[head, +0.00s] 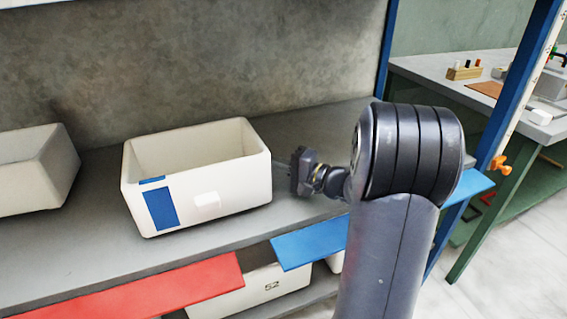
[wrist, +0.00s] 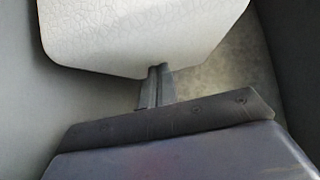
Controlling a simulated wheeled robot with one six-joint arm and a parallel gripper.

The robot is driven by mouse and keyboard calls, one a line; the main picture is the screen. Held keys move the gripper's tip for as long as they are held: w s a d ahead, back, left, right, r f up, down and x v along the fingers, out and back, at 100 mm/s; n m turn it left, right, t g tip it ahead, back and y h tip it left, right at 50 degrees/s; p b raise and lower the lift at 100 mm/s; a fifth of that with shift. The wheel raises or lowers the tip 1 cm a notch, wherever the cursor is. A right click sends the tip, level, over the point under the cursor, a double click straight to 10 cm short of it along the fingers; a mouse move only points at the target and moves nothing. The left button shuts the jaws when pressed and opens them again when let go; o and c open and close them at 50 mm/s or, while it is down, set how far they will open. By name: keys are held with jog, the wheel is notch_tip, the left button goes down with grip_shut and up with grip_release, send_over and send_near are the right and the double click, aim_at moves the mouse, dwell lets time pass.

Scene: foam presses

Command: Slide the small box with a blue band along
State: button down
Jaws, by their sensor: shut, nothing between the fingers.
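The small white open-topped box (head: 255,180) with a blue band (head: 161,208) on its front stands upright on the grey shelf. A small white tab sticks out from its front. My gripper (head: 280,164) is just right of the box, with its fingers shut and pointing left at the box's right side. In the wrist view the closed fingers (wrist: 155,84) meet the edge of the box's pale side wall (wrist: 140,35). I cannot tell whether they press on it or stop just short. The box's inside floor is hidden.
Another white box (head: 35,178) stands further left on the shelf (head: 95,238), with a gap between. A wall is behind. Red (head: 150,291) and blue (head: 310,243) strips run along the front edge. A blue post (head: 500,110) stands right.

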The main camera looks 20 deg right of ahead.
jog(key=a+b, duration=0.2)
jog(key=a, duration=0.2)
jog(key=w+a+b, duration=0.1)
jog(key=a+b, duration=0.2)
jog(key=a, duration=0.1)
jog(key=a+b, duration=0.3)
jog(key=a, duration=0.1)
jog(key=shift+w+f, duration=0.15)
jog(key=shift+f, duration=0.05)
jog(key=shift+a+r, duration=0.2)
jog(key=shift+a, duration=0.25)
